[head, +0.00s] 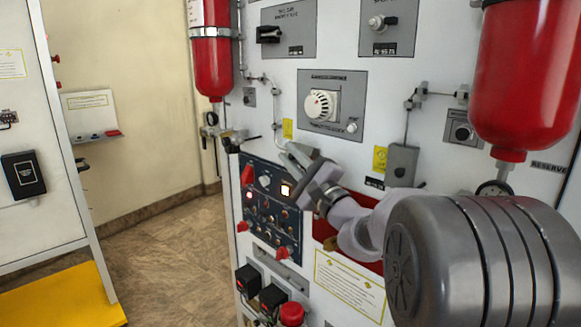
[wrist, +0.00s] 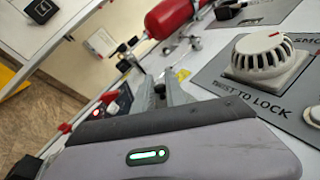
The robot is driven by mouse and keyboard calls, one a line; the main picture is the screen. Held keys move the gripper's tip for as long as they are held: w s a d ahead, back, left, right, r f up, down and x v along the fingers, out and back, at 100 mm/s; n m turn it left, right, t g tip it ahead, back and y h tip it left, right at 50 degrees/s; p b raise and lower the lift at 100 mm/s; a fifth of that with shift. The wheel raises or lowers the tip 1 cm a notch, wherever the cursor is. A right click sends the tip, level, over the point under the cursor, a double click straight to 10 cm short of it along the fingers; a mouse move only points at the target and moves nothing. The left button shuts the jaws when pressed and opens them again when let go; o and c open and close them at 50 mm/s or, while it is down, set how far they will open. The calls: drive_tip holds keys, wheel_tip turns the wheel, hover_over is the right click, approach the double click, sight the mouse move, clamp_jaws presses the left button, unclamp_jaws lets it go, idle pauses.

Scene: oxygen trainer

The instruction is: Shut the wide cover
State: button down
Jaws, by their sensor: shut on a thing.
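My gripper (head: 287,152) is in front of the white wall panel, above and at the right of the dark control panel. Its fingers (wrist: 160,92) are closed together in the wrist view. What lies between them is too small and hidden to make out. A red-lined recess (head: 322,231) shows open behind my wrist, at the right of the dark control panel. My arm hides much of it. I cannot clearly make out the wide cover in either view.
The dark control panel (head: 268,208) has red switches and lit lamps. A white knob (head: 321,105) sits above my wrist and shows close at the right in the wrist view (wrist: 268,55). Red cylinders (head: 212,50) (head: 522,75) hang left and right. Tiled floor (head: 165,250) is free at left.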

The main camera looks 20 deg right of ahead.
drive_tip(key=shift+f+n+b, duration=0.1)
drive_tip(key=shift+n+b, duration=0.2)
drive_tip(key=shift+n, duration=0.2)
drive_tip(key=c, duration=1.7)
unclamp_jaws()
